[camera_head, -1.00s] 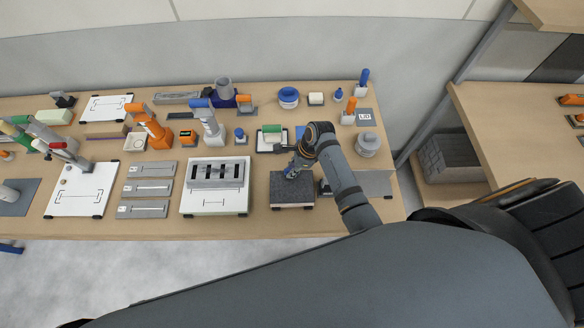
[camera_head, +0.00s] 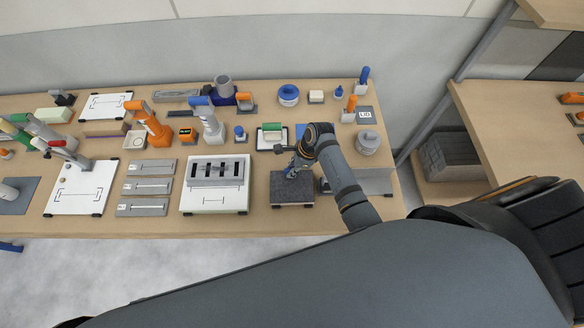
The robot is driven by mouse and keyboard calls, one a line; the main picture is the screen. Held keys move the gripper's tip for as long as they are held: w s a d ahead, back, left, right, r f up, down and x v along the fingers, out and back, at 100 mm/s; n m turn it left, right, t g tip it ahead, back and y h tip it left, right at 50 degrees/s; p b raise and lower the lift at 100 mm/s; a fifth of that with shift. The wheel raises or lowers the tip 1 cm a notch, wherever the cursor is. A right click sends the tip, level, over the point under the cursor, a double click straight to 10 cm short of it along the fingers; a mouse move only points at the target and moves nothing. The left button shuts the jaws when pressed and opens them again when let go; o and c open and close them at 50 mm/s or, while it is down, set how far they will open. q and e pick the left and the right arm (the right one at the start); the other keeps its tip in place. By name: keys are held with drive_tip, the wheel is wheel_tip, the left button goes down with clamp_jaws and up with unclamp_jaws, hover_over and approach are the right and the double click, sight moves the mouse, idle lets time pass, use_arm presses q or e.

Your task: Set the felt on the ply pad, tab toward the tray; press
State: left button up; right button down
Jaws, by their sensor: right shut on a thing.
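A dark grey, speckled square, which looks like the felt (camera_head: 292,192), lies flat on a low footed block near the bench's front edge. The ply pad under it is mostly hidden; I cannot make out its surface or the felt's tab. My right gripper (camera_head: 291,172) points down at the back part of this square and is shut on it, though the fingertips are small and the contact is hard to see. A white tray-like board (camera_head: 215,203) with a grey slotted block (camera_head: 218,173) stands to the left. My left gripper is out of view.
Grey slotted plates (camera_head: 147,187) lie left of the white board. A green-handled tool (camera_head: 271,127) on a pad stands behind my gripper. A grey round container (camera_head: 367,142) stands to the right. Bare bench shows between the white board and the dark square.

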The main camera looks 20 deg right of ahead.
drive_tip(key=shift+f, duration=0.55)
drive_tip(key=c, duration=1.2)
unclamp_jaws()
drive_tip(key=shift+v, duration=4.05)
